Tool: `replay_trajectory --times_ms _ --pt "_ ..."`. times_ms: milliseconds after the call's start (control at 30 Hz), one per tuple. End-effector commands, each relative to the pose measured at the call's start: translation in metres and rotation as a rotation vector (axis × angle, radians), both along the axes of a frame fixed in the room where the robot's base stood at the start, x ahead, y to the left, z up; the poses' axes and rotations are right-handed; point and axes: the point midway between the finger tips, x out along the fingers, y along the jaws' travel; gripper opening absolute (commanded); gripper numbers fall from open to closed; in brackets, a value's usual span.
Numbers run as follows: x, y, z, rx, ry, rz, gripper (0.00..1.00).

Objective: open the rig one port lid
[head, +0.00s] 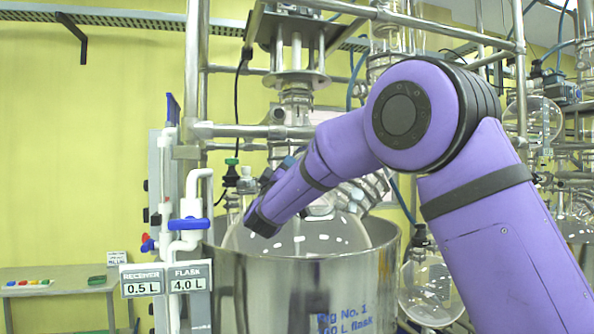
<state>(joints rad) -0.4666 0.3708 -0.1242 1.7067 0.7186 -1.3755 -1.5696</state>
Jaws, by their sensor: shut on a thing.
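Rig one's large round glass flask (297,238) sits in a steel vessel (330,285) marked "Rig No. 1". My arm reaches in from the right, and its end is over the flask's top. My gripper (268,179) shows only as small dark parts beside my purple wrist, at the flask's necks. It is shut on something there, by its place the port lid. The lid itself and the fingertips are hidden by my wrist, so I cannot tell whether the lid is seated or lifted.
Left of the vessel stand white pipes with a blue-handled valve (188,223) and signs "Receiver 0.5 L" (142,281) and "Flask 4.0 L" (189,278). Steel frame bars (193,70) and glassware surround my arm. A green-capped bottle neck (232,170) is close by. A low table (60,290) stands far left.

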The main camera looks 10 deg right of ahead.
Motion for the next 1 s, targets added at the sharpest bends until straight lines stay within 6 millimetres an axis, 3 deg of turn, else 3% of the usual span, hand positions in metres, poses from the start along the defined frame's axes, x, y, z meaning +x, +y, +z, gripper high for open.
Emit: replay_trajectory --times_ms 100,400,1000 --pt "0.003 0.016 -0.004 -0.069 -0.002 -0.075 0.02" --pt "0.01 0.04 -0.011 -0.216 -0.009 -0.25 0.01" --pt "0.017 0.054 -0.017 -0.315 -0.015 -0.373 0.01"
